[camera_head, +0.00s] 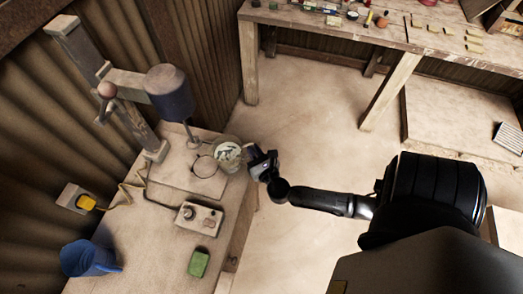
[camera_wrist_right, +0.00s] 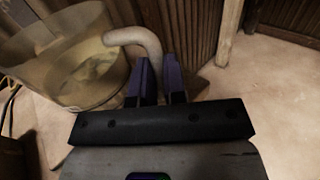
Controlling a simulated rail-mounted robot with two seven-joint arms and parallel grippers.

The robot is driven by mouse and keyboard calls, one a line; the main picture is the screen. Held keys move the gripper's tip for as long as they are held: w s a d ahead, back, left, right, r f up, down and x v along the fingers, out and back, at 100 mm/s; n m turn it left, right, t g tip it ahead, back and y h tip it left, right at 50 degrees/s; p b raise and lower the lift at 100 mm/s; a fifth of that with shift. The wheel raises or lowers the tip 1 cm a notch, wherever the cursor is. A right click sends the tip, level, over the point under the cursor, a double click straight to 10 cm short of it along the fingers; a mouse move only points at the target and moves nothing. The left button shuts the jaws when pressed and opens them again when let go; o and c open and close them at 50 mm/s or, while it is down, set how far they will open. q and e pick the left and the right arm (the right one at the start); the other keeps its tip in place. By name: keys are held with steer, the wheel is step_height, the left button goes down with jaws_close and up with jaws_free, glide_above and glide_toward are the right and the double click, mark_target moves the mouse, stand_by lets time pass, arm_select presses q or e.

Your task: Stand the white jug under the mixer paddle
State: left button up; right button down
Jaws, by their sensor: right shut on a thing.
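The white jug (camera_head: 228,156) looks translucent, with pale contents inside, and is at the right edge of the bench, right of the mixer paddle shaft (camera_head: 191,130). My right gripper (camera_head: 258,164) is shut on the jug's handle. In the right wrist view the jug (camera_wrist_right: 62,70) is at upper left, and its curved handle (camera_wrist_right: 135,38) runs down between the fingers of my right gripper (camera_wrist_right: 162,85). The mixer (camera_head: 170,92) has a blue-grey motor head on a wooden stand. I cannot tell whether the jug touches the bench. My left gripper is not in view.
A pale ring (camera_head: 204,167) marks the mixer's base board. A yellow plug (camera_head: 86,203) is at left. Open floor lies right of the bench.

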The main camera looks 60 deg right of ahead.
mark_target(224, 149)
steer(key=shift+w+a+b, duration=0.1)
steer(key=shift+w+a, duration=0.25)
steer(key=shift+w, duration=0.35)
steer(key=shift+w+a+b, duration=0.15)
steer(key=shift+w+a, duration=0.25)
steer(key=shift+w, duration=0.3)
steer(key=shift+w+a+b, duration=0.1)
steer(key=shift+w+a, duration=0.25)
steer(key=shift+w, duration=0.35)
steer(key=shift+w+a+f+b, duration=0.1)
steer(key=shift+w+a+b, duration=0.2)
steer(key=shift+w, duration=0.35)
steer(key=shift+w+a+b, duration=0.1)
steer(key=shift+w+a, duration=0.3)
steer(key=shift+w, duration=0.2)
steer(key=shift+w+a, duration=0.45)
steer(key=shift+w, duration=0.4)
steer(key=shift+f+b, duration=0.3)
steer(key=shift+f, duration=0.3)
steer(key=c, duration=1.1)
jaws_free()
steer(key=shift+f, duration=0.1)
steer(key=shift+s, duration=0.1)
